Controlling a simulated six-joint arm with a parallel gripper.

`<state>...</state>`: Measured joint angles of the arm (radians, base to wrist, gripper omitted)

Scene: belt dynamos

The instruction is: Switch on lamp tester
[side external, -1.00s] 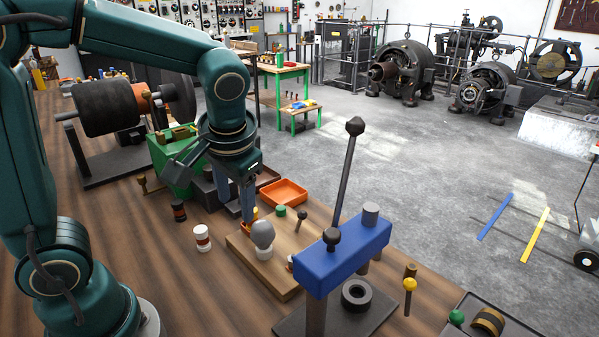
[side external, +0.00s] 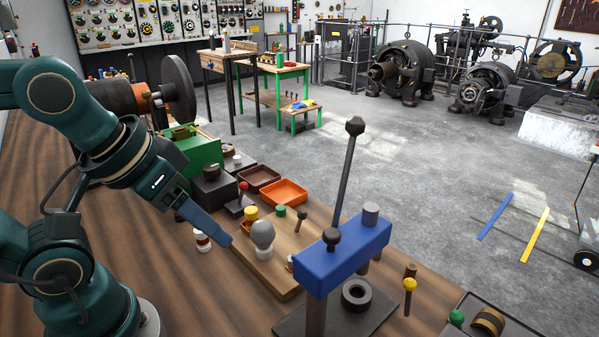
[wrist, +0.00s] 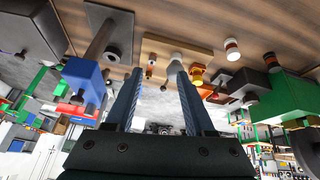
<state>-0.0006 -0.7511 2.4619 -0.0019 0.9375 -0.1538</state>
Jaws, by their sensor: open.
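The lamp tester appears to be the wooden board (side external: 282,278) with a grey bulb (side external: 262,234) standing upright on it. A yellow knob (side external: 251,212), a green knob (side external: 281,211) and a small dark lever (side external: 301,217) stand behind the bulb. I cannot tell which part is the switch. My gripper (side external: 228,242) is tilted, its fingers reaching down and right near the board's left edge, apart from the bulb in the picture. In the wrist view my gripper (wrist: 160,72) is open, with two separate fingers and nothing held. The board (wrist: 150,45) lies beyond them.
A blue press (side external: 342,256) with a tall lever stands right of the board. An orange tray (side external: 284,192), a red-topped lever (side external: 243,187) and a green box (side external: 193,155) stand behind.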

